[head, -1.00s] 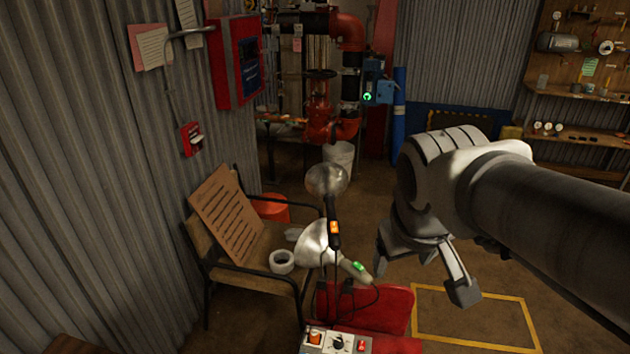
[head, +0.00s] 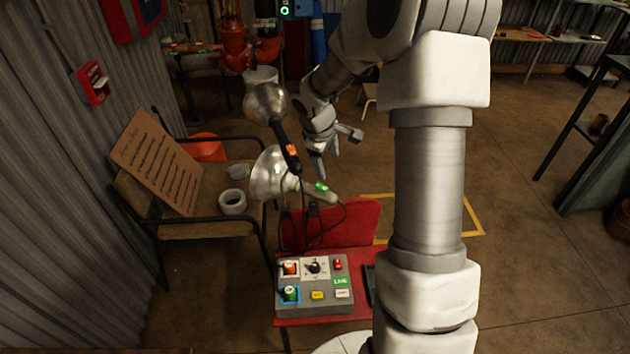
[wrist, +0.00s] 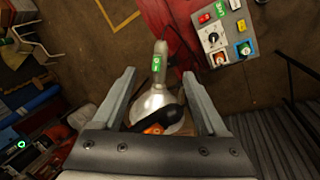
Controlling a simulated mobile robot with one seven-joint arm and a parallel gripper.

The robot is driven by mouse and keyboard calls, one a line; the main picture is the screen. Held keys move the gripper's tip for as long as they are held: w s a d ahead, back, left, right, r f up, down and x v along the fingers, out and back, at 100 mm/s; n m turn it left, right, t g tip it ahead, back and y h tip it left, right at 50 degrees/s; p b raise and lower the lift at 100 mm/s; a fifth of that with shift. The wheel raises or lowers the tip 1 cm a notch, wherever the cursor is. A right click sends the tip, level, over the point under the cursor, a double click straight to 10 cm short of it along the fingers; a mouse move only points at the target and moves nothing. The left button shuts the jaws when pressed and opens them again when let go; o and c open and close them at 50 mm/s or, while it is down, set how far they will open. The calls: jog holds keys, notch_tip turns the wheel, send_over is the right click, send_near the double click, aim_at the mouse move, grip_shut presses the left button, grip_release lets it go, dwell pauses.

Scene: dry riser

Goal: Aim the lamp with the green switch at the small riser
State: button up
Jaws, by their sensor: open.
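The green-switch lamp has a silver bowl reflector (head: 270,177) and a grey handle with a green switch (head: 321,187). It is mounted by the red chair-like stand (head: 345,222), its bowl toward the left. My gripper (head: 337,152) is open and empty, above and to the right of this lamp. In the wrist view the lamp's handle (wrist: 159,62) appears between my open fingers (wrist: 158,75), apart from both as far as I can tell. A second lamp (head: 266,102) with an orange switch is just behind it. Red pipework (head: 235,45) stands at the back; I cannot tell which part is the small riser.
A control box (head: 315,283) with knobs and buttons sits in front of the lamps. A chair (head: 205,228) holding a cardboard sign (head: 157,160) and a tape roll (head: 232,202) stands left. Dark cables hang beneath the lamps. Floor to the right is open.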

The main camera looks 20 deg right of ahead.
aim_at(332, 196)
jog(key=b+x, duration=0.1)
jog(key=x, duration=0.6)
jog(key=b+x, duration=0.1)
jog(key=x, duration=0.6)
jog(key=w+a+b+x, duration=0.1)
jog(key=x, duration=0.5)
jog(key=shift+f+b, duration=0.35)
jog(key=shift+f, duration=0.1)
grip_shut()
dwell(0.4)
